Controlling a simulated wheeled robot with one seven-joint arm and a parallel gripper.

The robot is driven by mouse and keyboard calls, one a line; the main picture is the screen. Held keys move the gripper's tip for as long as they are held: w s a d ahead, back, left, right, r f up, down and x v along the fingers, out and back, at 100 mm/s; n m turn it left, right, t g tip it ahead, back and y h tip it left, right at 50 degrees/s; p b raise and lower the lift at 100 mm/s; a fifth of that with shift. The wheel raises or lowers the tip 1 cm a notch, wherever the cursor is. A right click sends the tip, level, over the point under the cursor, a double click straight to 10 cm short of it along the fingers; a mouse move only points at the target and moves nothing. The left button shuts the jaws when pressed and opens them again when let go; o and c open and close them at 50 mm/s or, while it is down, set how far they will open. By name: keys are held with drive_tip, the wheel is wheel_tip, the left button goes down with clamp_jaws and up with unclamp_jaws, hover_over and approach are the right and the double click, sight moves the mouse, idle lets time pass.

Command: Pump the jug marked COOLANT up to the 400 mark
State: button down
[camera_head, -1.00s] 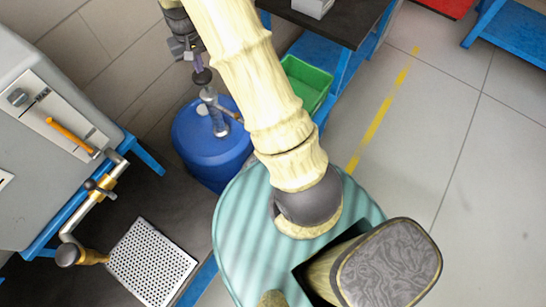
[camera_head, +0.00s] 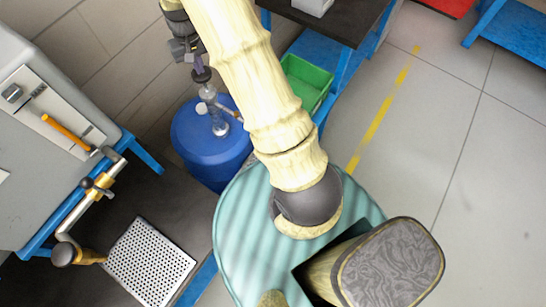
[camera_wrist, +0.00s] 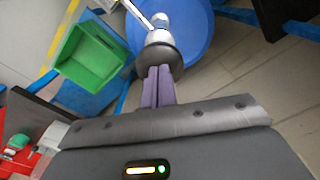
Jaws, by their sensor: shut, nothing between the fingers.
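My gripper (camera_head: 200,64) is shut and empty, its purple fingers pointing down at a dark round knob (camera_head: 201,76) of the pump on the blue drum (camera_head: 212,160). In the wrist view, the shut fingertips (camera_wrist: 159,72) are at the dark knob (camera_wrist: 143,60); I cannot tell whether they touch it. A shiny pump stem (camera_head: 218,126) and a side spout stand on the drum's top. In the wrist view the blue drum (camera_wrist: 195,35) is behind the knob. I see no jug marked COOLANT and no 400 mark; my arm hides part of the area beside the drum.
A green bin (camera_head: 305,85) sits on the blue shelf right of the drum. A grey cabinet with a brass-and-steel pipe (camera_head: 75,215) and a perforated tray (camera_head: 150,262) are at left. The floor (camera_head: 465,150) at right is clear.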

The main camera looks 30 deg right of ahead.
sight(202, 76)
drive_tip(key=shift+f, duration=0.35)
drive_tip(key=shift+f+b, duration=1.45)
drive_tip(key=shift+f, duration=0.65)
drive_tip(key=shift+f+b, duration=0.3)
drive_tip(key=shift+f, duration=0.2)
drive_tip(key=shift+r+p, duration=2.75)
drive_tip(key=shift+r, duration=1.05)
drive_tip(key=shift+f, duration=0.35)
drive_tip(key=shift+f+b, duration=0.35)
drive_tip(key=shift+b, duration=0.15)
